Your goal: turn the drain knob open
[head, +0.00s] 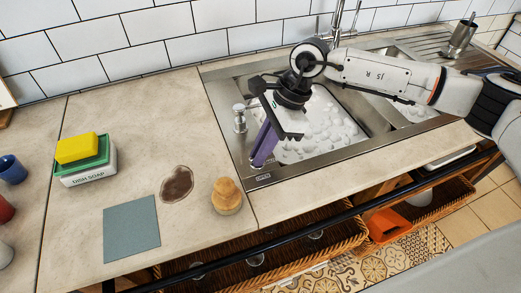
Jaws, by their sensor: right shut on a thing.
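My right gripper (259,161) reaches in from the right over the sink (223,92), its purple fingers pointing down at the sink's front left rim. It is shut on the drain knob, which the fingers hide, so which way the knob is turned cannot be told. A small label plate (263,178) lies on the rim just in front of the fingertips. The sink basin holds white foam (318,130). My left gripper is not in view.
A metal fitting (239,118) stands on the sink's left rim, close to my gripper. On the counter are a dish soap box (88,172) with sponges (76,148), a blue-grey cloth (131,229), a brown stain (177,184) and a wooden-topped brush (226,196). The faucet (337,20) stands behind.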

